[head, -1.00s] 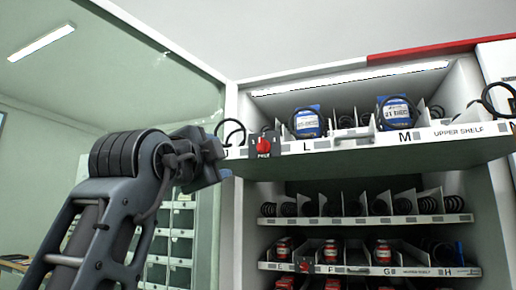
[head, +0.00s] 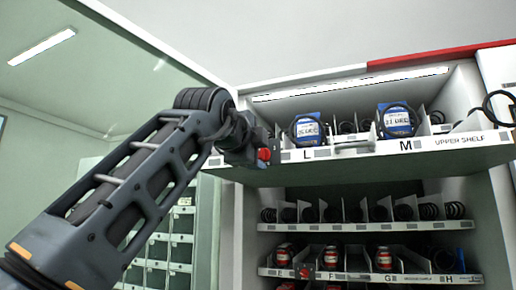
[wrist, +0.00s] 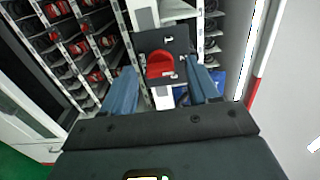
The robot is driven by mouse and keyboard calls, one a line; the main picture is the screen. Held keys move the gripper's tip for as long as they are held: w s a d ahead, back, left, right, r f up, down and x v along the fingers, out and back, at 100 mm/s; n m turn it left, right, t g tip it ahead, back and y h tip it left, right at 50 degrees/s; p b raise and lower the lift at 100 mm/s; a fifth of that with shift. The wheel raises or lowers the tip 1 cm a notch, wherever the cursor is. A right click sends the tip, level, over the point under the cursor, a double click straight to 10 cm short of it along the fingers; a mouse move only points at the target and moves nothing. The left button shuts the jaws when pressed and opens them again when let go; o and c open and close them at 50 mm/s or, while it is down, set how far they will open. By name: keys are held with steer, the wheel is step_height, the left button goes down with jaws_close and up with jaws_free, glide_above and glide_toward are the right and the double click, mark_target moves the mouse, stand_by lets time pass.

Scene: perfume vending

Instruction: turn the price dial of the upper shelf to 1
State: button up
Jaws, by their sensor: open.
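The red price dial (head: 264,155) sits on the front edge of the upper shelf (head: 468,143), at its left end, just left of the letter L. In the wrist view the red dial (wrist: 160,66) sits on its dark plate (wrist: 176,41). My gripper (wrist: 166,78) is open, with one blue finger on each side of the dial in that view. I cannot tell whether the fingers touch it. In the head view my gripper (head: 250,148) is at the dial's left and partly hides the plate. The dial's number marks are too small to read.
Blue boxes (head: 397,119) stand in black spiral coils on the upper shelf. Lower shelves (head: 370,226) hold coils and red items. Another red dial (head: 305,272) is on the shelf below. A glass door (head: 120,75) stands open at left.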

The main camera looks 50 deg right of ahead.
steer(key=shift+w+d, duration=0.15)
steer(key=shift+d, duration=0.2)
steer(key=shift+c, duration=0.2)
steer(key=c, duration=1)
steer(key=shift+n, duration=0.4)
steer(key=n+p, duration=0.1)
steer(key=n, duration=0.4)
steer(key=shift+p, duration=0.35)
steer(key=n+p, duration=0.1)
steer(key=n, duration=0.5)
steer(key=shift+p, duration=0.3)
